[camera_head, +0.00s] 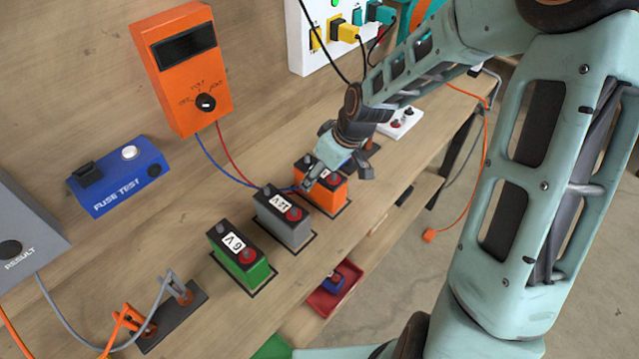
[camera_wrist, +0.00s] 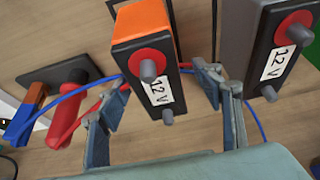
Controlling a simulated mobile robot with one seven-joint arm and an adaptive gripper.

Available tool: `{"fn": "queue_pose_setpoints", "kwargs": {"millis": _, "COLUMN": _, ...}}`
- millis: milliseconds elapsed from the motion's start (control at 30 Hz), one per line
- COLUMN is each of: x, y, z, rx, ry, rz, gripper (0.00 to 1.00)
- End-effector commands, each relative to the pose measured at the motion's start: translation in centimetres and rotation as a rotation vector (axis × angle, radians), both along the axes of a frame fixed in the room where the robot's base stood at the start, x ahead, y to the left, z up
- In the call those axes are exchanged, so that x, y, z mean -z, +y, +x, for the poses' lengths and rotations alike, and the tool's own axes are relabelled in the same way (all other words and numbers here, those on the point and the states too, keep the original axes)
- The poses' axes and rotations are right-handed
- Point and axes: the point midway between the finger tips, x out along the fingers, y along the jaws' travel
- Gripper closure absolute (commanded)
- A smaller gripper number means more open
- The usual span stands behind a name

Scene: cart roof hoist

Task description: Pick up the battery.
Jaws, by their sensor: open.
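Three batteries stand in a row on the wooden bench in the head view: a green 6V one (camera_head: 240,262), a grey 12V one (camera_head: 282,222) and an orange 12V one (camera_head: 328,198). My gripper (camera_head: 337,175) is over the orange battery and partly hides it. In the wrist view my gripper (camera_wrist: 163,78) is open, with its fingers on either side of the orange battery (camera_wrist: 142,20). I cannot tell whether they touch it. Its red terminal and 12V label face the wrist camera. The grey battery (camera_wrist: 240,45) is to the right in that view.
An orange meter (camera_head: 183,75), a blue fuse tester (camera_head: 120,177) and a grey result box (camera_head: 25,235) stand behind. Red and blue leads run close to my gripper. Clips sit on a dark plate (camera_head: 190,318) at the lower left. A red tray (camera_head: 333,290) is below.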

Motion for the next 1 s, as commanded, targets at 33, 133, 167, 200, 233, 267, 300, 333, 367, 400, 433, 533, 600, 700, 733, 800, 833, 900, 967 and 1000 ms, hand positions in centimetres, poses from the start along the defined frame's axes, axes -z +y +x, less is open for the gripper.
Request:
{"fn": "queue_pose_setpoints", "kwargs": {"millis": 33, "x": 0.5, "y": 0.2, "z": 0.0, "rx": -0.002, "ry": 0.002, "rz": 0.000, "gripper": 0.40}}
{"fn": "queue_pose_setpoints", "kwargs": {"millis": 133, "x": 0.8, "y": 0.3, "z": 0.2, "rx": -0.001, "ry": 0.000, "rz": -0.001, "gripper": 0.40}}
{"fn": "queue_pose_setpoints", "kwargs": {"millis": 167, "x": 0.9, "y": 0.3, "z": 0.2, "rx": -0.001, "ry": 0.000, "rz": -0.001, "gripper": 0.40}}
{"fn": "queue_pose_setpoints", "kwargs": {"millis": 200, "x": 1.0, "y": 0.3, "z": 0.3, "rx": -0.001, "ry": 0.000, "rz": -0.001, "gripper": 0.40}}
{"fn": "queue_pose_setpoints", "kwargs": {"millis": 233, "x": 1.2, "y": 0.4, "z": 0.4, "rx": -0.001, "ry": 0.000, "rz": -0.001, "gripper": 0.40}}
{"fn": "queue_pose_setpoints", "kwargs": {"millis": 267, "x": 1.4, "y": 0.5, "z": 0.5, "rx": -0.002, "ry": 0.002, "rz": 0.000, "gripper": 0.40}}
{"fn": "queue_pose_setpoints", "kwargs": {"millis": 300, "x": 1.8, "y": 0.6, "z": 0.6, "rx": -0.003, "ry": 0.002, "rz": 0.001, "gripper": 0.40}}
{"fn": "queue_pose_setpoints", "kwargs": {"millis": 333, "x": 2.2, "y": 0.7, "z": 0.8, "rx": -0.002, "ry": 0.002, "rz": 0.000, "gripper": 0.40}}
{"fn": "queue_pose_setpoints", "kwargs": {"millis": 367, "x": 2.5, "y": 0.9, "z": 1.0, "rx": -0.002, "ry": 0.002, "rz": 0.001, "gripper": 0.40}}
{"fn": "queue_pose_setpoints", "kwargs": {"millis": 400, "x": 3.0, "y": 1.0, "z": 1.2, "rx": -0.001, "ry": 0.003, "rz": 0.001, "gripper": 0.40}}
{"fn": "queue_pose_setpoints", "kwargs": {"millis": 433, "x": 3.3, "y": 1.1, "z": 1.3, "rx": -0.002, "ry": 0.003, "rz": 0.000, "gripper": 0.40}}
{"fn": "queue_pose_setpoints", "kwargs": {"millis": 533, "x": 4.5, "y": 1.4, "z": 1.7, "rx": -0.002, "ry": 0.002, "rz": 0.000, "gripper": 0.40}}
{"fn": "queue_pose_setpoints", "kwargs": {"millis": 600, "x": 5.1, "y": 1.6, "z": 1.9, "rx": 0.000, "ry": 0.001, "rz": 0.000, "gripper": 0.40}}
{"fn": "queue_pose_setpoints", "kwargs": {"millis": 700, "x": 5.4, "y": 1.6, "z": 2.0, "rx": 0.000, "ry": -0.001, "rz": -0.001, "gripper": 0.40}}
{"fn": "queue_pose_setpoints", "kwargs": {"millis": 733, "x": 5.5, "y": 1.6, "z": 2.1, "rx": 0.000, "ry": -0.001, "rz": -0.001, "gripper": 0.40}}
{"fn": "queue_pose_setpoints", "kwargs": {"millis": 800, "x": 5.5, "y": 1.6, "z": 2.1, "rx": 0.001, "ry": 0.000, "rz": 0.000, "gripper": 0.40}}
{"fn": "queue_pose_setpoints", "kwargs": {"millis": 833, "x": 5.5, "y": 1.6, "z": 2.1, "rx": 0.001, "ry": 0.000, "rz": 0.000, "gripper": 0.40}}
{"fn": "queue_pose_setpoints", "kwargs": {"millis": 900, "x": 5.5, "y": 1.6, "z": 2.1, "rx": 0.001, "ry": 0.000, "rz": 0.000, "gripper": 0.40}}
{"fn": "queue_pose_setpoints", "kwargs": {"millis": 967, "x": 5.4, "y": 1.6, "z": 2.1, "rx": 0.001, "ry": 0.000, "rz": 0.000, "gripper": 0.44}}
{"fn": "queue_pose_setpoints", "kwargs": {"millis": 1000, "x": 5.5, "y": 1.6, "z": 2.0, "rx": 0.001, "ry": 0.000, "rz": 0.000, "gripper": 0.49}}
